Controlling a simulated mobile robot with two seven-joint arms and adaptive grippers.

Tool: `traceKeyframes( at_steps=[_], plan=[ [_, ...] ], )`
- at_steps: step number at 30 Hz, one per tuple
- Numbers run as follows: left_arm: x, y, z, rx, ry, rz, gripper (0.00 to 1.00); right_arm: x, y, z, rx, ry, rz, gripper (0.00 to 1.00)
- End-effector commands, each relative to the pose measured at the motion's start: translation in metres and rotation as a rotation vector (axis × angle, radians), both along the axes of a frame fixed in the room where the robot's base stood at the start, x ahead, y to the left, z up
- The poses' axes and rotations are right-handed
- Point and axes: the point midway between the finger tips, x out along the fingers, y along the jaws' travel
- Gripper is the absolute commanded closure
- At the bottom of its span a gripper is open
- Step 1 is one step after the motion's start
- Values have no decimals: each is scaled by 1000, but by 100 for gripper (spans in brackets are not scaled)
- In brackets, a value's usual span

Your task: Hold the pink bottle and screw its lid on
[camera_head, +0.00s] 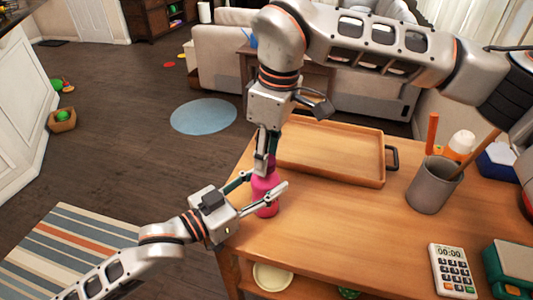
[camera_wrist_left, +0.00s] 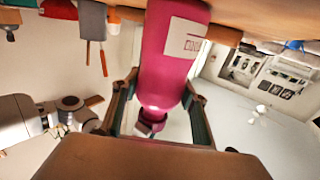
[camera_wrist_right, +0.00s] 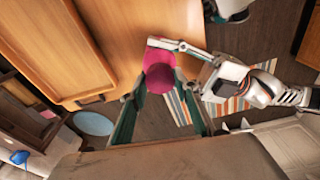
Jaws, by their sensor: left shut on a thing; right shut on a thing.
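The pink bottle (camera_head: 266,208) stands upright at the left edge of the wooden table. My left gripper (camera_head: 262,190) is shut on its body from the left. In the left wrist view the bottle (camera_wrist_left: 172,65) shows a white label between the two fingers. My right gripper (camera_head: 264,165) points down from above, shut on the darker pink lid (camera_wrist_right: 160,78) at the bottle's top. In the right wrist view the lid lies between the fingertips, in line with the bottle. The fingers partly hide the lid in the head view, and I cannot tell how far it is screwed on.
A wooden tray (camera_head: 384,160) with a dark handle lies behind the bottle. The table's middle is clear.

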Motion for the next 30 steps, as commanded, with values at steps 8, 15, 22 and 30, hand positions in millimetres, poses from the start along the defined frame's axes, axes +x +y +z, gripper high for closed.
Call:
traceKeyframes(
  at_steps=[8,15,22,30],
  plan=[
    [0,0,-1,2,1,1,100,-1,1,0,3,1,-304,78],
    [0,0,-1,2,1,0,100,0,0,0,2,0,-317,78],
    [0,0,-1,2,1,0,100,0,0,0,3,0,-315,53],
    [0,0,-1,1,1,0,100,0,0,1,3,0,-315,53]
  ],
)
